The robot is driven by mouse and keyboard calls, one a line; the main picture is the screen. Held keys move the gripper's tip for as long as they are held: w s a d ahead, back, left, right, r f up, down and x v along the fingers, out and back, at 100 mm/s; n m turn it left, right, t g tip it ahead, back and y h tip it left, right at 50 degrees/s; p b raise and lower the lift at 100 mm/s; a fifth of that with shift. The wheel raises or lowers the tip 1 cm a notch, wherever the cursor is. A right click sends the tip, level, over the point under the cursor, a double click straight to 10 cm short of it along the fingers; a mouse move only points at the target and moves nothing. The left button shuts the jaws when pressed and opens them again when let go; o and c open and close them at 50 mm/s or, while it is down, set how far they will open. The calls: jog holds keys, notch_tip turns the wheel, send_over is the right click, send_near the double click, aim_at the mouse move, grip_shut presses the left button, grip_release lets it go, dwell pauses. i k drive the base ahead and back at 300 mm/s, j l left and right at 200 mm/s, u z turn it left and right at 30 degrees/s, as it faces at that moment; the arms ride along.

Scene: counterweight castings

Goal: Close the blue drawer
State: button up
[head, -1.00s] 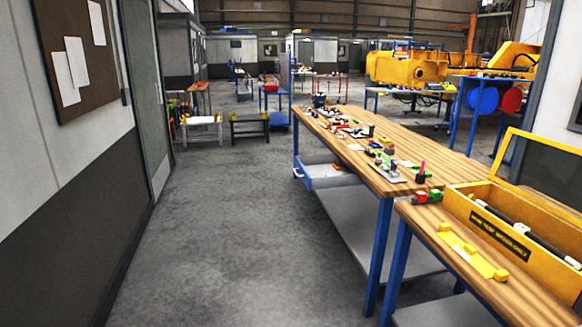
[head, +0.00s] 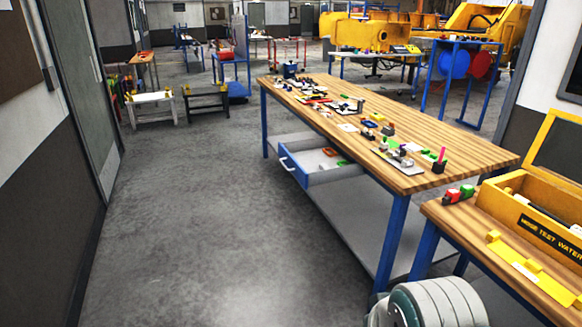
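The blue drawer (head: 293,172) hangs under the left side of the long wooden workbench (head: 430,165). It is pulled out toward the aisle, with its inside showing. A light handle (head: 285,164) is on its blue front. Small red and green items lie in it. A rounded white and dark green part of my own arm shows at the bottom edge, right of centre. My gripper's fingers are not in view. The drawer stands well apart from the visible arm part.
The aisle floor (head: 185,230) left of the bench is clear. A nearer table (head: 470,237) with a yellow box (head: 545,205) stands at the right. A grey lower shelf (head: 350,220) runs beneath the workbench. Two small benches (head: 150,104) stand farther back by the left wall.

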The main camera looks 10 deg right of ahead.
aim_at(303, 158)
jog(key=i+j, duration=0.1)
jog(key=i, duration=0.55)
jog(key=i+j, duration=0.1)
jog(key=i, duration=0.6)
jog(key=i+j+z, duration=0.1)
jog(key=i, duration=0.55)
jog(key=i+j, duration=0.15)
jog(key=i, duration=0.55)
